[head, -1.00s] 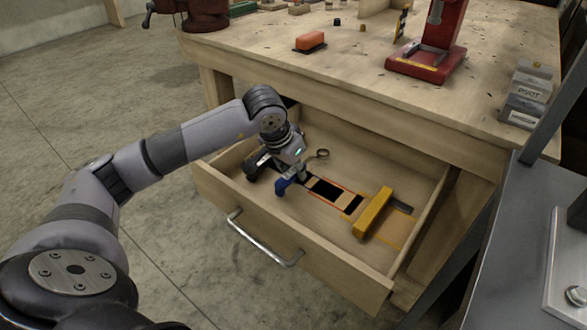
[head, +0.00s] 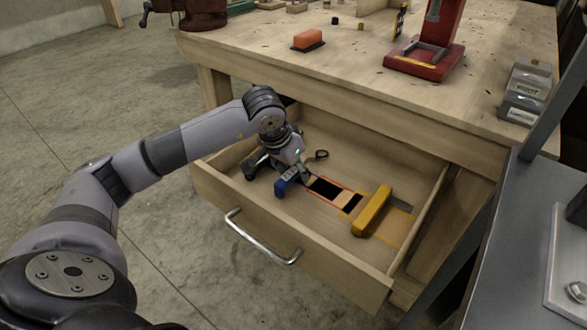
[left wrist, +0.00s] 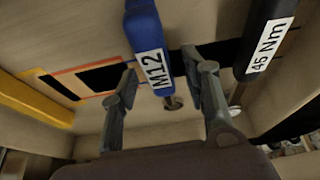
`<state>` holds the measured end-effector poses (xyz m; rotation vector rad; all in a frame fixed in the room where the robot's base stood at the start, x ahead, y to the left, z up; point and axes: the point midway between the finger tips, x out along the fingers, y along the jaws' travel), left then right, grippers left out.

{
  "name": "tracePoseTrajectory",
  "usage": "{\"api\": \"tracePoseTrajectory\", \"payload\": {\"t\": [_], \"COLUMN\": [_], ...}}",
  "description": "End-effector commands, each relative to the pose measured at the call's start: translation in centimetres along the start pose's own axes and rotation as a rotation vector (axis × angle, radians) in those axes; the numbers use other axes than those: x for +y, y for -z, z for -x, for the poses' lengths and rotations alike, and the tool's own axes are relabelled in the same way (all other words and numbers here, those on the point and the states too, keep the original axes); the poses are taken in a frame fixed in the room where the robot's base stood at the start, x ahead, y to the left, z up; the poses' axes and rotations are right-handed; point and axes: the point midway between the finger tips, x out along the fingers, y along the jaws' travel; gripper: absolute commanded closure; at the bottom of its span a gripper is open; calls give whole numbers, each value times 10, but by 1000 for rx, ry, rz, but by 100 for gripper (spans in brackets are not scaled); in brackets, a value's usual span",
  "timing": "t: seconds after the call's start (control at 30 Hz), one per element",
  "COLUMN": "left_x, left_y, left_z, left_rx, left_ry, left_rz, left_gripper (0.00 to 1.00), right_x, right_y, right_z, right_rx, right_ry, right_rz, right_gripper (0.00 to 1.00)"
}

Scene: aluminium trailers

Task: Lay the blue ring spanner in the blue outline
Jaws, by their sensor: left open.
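The blue spanner (head: 288,181), with a white M12 label, lies in the open drawer (head: 340,258). In the left wrist view its blue handle (left wrist: 144,22) runs between my fingers, and a metal end shows below it. My left gripper (left wrist: 163,92) is open, with one finger on each side of the spanner; I cannot tell whether they touch it. In the head view the left gripper (head: 293,174) is low over the spanner and partly hides it.
A black tool (left wrist: 268,35) labelled 45 Nm lies close beside the spanner. A red-orange outline (head: 336,192) with dark patches and a yellow tool (head: 372,211) lie to the right in the head view. Drawer walls surround them; the bench top (head: 350,85) overhangs the back.

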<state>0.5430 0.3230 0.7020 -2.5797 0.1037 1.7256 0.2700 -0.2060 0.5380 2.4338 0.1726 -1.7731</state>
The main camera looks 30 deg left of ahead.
Motion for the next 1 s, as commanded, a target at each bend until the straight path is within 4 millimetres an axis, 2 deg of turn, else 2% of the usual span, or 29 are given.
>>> {"api": "tracePoseTrajectory", "payload": {"t": [0.37,0.47,0.8,1.0], "left_x": [0,-1,-1,0], "left_y": [0,0,1,0], "left_z": [5,18,89,114], "left_rx": [0,1,4,2], "left_ry": [0,1,2,1], "left_rz": [0,0,-1,1], "left_gripper": [55,55,55,55], "right_x": [0,0,0,0], "right_y": [1,1,0,0], "right_z": [0,0,0,0], "right_rx": [2,2,1,1], "right_ry": [0,0,0,0], "right_rz": [0,0,0,0], "right_gripper": [69,69,69,69]}}
